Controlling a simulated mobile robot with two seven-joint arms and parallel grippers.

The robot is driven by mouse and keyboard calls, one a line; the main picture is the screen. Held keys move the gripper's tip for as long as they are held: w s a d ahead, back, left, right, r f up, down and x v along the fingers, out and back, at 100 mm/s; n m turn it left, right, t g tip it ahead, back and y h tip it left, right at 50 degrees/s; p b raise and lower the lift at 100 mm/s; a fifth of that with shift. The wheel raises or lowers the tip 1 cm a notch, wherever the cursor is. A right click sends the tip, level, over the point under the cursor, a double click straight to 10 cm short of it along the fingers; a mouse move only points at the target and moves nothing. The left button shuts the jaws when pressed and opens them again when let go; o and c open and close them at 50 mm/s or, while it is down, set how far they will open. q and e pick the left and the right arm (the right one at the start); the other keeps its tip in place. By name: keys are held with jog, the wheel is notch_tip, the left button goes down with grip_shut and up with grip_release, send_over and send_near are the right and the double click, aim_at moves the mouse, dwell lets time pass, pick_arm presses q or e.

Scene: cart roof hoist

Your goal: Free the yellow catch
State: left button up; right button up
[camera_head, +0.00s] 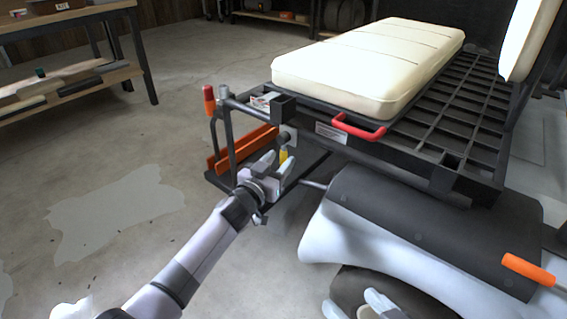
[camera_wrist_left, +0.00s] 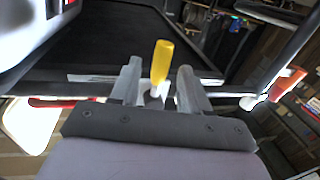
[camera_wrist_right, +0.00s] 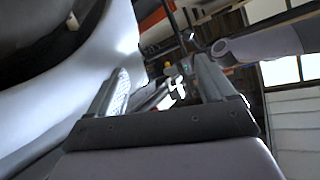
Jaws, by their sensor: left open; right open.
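The yellow catch (camera_head: 283,156) is a small yellow handle low at the rear corner of the cart, under the seat frame. In the left wrist view the yellow catch (camera_wrist_left: 161,62) stands between and slightly beyond the two fingertips. My left gripper (camera_head: 277,166) is open around or just short of it; I cannot tell whether a finger touches it. The left fingers also show in the left wrist view (camera_wrist_left: 160,85). My right gripper (camera_head: 352,308) is open and empty at the bottom edge, beside the cart's wheel and fender; it also shows in the right wrist view (camera_wrist_right: 162,85).
A cream seat cushion (camera_head: 370,65) lies on the dark slatted frame (camera_head: 470,110). A red handle (camera_head: 360,128) juts from its edge. A red-knobbed lever (camera_head: 209,100), orange bars (camera_head: 240,150) and an orange grip (camera_head: 528,269) are nearby. Open floor (camera_head: 130,200) lies left.

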pick_arm(q)
jog(key=shift+b+x, duration=0.9)
jog(key=shift+x, duration=0.6)
grip_shut()
